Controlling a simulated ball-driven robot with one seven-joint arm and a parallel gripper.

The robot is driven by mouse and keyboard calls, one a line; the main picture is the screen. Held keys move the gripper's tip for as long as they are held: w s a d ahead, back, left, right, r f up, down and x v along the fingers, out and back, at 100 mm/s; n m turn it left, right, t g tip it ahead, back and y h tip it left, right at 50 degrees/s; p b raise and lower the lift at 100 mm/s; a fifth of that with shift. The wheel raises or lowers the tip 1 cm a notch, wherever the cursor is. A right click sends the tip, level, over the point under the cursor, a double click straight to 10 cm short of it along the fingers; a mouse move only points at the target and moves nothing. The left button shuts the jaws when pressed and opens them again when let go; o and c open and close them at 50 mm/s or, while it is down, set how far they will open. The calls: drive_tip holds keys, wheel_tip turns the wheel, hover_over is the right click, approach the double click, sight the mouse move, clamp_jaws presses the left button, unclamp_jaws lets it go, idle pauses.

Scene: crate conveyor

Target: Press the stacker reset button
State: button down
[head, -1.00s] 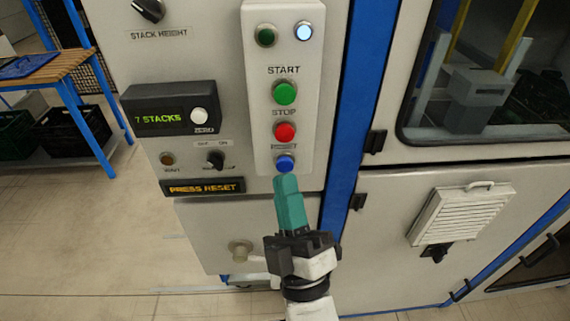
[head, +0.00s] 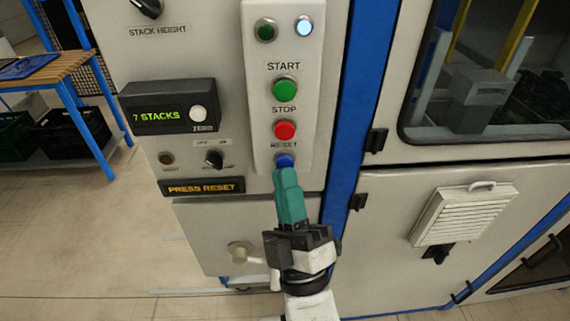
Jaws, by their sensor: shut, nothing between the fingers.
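The blue reset button (head: 285,160) is the lowest on the pale button strip, under the RESET label. Its lower part is hidden behind my gripper's tip. My gripper (head: 287,178) has teal fingers, shut and empty, pointing up at the button. I cannot tell whether the fingertips touch the button. An amber display (head: 203,187) to the left reads PRESS RESET.
Just above are the red stop button (head: 285,130) and the green start button (head: 285,89). A counter box (head: 160,117) reads 7 STACKS. A blue frame post (head: 362,90) stands right of the panel. A wooden-topped table (head: 60,68) is at the far left.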

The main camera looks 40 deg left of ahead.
drive_tip(key=shift+w+a+b, duration=0.3)
drive_tip(key=shift+b, duration=0.1)
idle(0.6)
idle(0.3)
drive_tip(key=shift+s+d, duration=0.55)
drive_tip(key=shift+d, duration=0.1)
drive_tip(key=s+d, duration=0.3)
drive_tip(key=shift+s+d+p, duration=0.15)
drive_tip(key=shift+d+p, duration=0.2)
drive_tip(key=shift+d, duration=0.05)
idle(0.9)
